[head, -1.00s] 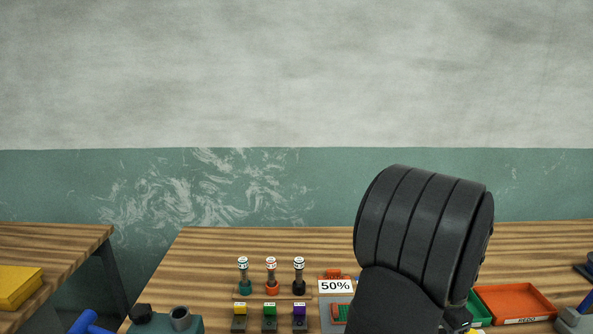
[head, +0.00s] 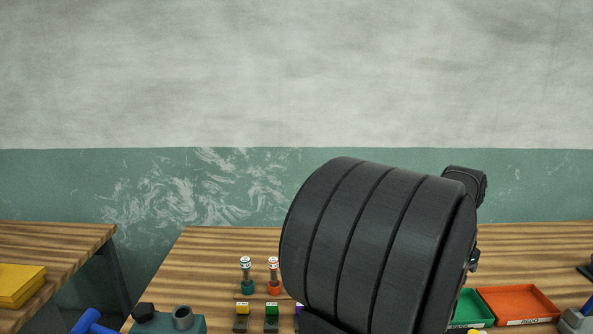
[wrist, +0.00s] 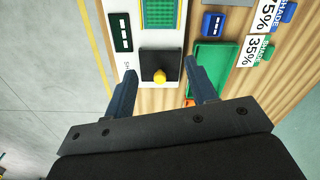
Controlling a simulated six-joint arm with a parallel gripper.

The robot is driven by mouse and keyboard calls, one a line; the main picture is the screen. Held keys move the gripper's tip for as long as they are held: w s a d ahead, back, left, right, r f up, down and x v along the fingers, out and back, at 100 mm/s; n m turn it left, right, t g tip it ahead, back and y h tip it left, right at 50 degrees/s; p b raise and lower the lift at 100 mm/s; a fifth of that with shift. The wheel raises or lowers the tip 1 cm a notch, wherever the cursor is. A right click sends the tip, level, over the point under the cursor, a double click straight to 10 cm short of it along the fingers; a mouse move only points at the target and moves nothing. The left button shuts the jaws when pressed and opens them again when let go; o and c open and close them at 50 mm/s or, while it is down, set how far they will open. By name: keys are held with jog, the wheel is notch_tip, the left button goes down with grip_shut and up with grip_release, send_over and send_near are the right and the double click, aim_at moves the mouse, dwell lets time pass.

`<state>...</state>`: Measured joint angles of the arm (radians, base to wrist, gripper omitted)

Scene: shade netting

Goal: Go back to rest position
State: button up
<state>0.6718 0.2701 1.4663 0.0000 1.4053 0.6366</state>
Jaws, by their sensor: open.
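My gripper (wrist: 160,68) is open in the wrist view, with its two dark blue fingers spread apart. No object is visibly clamped between them. In the head view my dark arm fills the middle right and hides the gripper.
In the head view, two upright stampers, one teal (head: 247,287) and one orange (head: 273,287), stand left of my arm. A green tray (head: 488,321) and an orange tray (head: 548,313) lie to its right. The wrist view shows a green tray (wrist: 205,68) and shade labels (wrist: 254,50).

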jog(key=shift+w+a+f+m, duration=0.1)
jog(key=shift+a+f+m, duration=0.25)
jog(key=shift+f+m, duration=0.35)
jog(key=shift+a+f+m, duration=0.3)
jog(key=shift+f+m, duration=0.2)
jog(key=shift+m, duration=0.3)
jog(key=shift+o, duration=0.2)
jog(key=o, duration=1)
jog(key=a+r, duration=0.2)
jog(key=r, duration=0.1)
jog(key=a+r, duration=0.1)
jog(key=shift+s+a+r, duration=0.2)
jog(key=shift+s+a, duration=0.1)
jog(key=shift+s, duration=0.05)
notch_tip(320, 180, down, 10)
jog(key=shift+r, duration=0.1)
notch_tip(320, 180, up, 10)
jog(key=shift+r, duration=0.1)
